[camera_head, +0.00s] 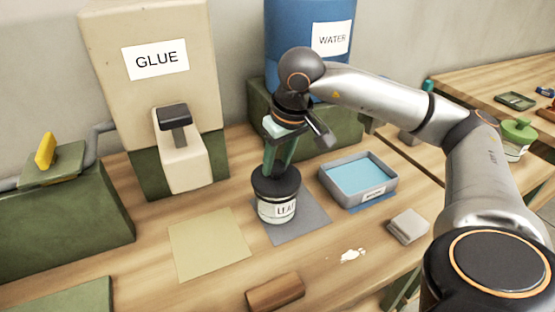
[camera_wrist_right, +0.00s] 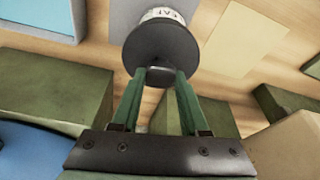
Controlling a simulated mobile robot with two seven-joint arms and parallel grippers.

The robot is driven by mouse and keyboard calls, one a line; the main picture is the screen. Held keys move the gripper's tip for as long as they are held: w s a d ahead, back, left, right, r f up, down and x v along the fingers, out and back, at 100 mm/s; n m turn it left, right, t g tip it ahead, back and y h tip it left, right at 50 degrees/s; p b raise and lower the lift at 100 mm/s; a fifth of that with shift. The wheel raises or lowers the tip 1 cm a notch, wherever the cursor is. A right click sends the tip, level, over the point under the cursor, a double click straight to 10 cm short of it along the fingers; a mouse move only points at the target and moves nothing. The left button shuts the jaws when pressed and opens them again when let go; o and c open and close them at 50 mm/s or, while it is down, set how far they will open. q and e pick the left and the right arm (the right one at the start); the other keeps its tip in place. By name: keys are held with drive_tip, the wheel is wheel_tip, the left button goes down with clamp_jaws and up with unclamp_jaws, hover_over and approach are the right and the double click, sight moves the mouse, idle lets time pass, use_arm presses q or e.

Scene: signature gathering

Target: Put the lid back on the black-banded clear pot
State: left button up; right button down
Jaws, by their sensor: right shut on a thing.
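The pot (camera_head: 278,209) stands upright on a grey mat; it has a pale body and a partly readable label. A wide black lid (camera_head: 275,183) covers its top, and I cannot tell whether it is fully seated or just above the rim. My right gripper (camera_head: 277,168) reaches down from above, its green fingers shut on the lid. In the right wrist view the fingertips (camera_wrist_right: 161,72) meet the dark round lid (camera_wrist_right: 160,48), and only a strip of the pot's label (camera_wrist_right: 164,15) shows beyond it. My left gripper is not in view.
A grey tray (camera_head: 358,188) with blue contents sits right of the pot. A tan sheet (camera_head: 208,245) lies to its left, a brown block (camera_head: 275,292) in front and a grey block (camera_head: 408,226) at front right. The glue dispenser (camera_head: 155,90) and blue water tank (camera_head: 295,35) stand behind.

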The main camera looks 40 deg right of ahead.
idle(0.4)
unclamp_jaws()
idle(0.4)
drive_tip(key=shift+r, duration=0.1)
drive_tip(key=shift+r+p, duration=2.8)
drive_tip(key=shift+r, duration=0.6)
clamp_jaws()
drive_tip(key=shift+f, duration=0.15)
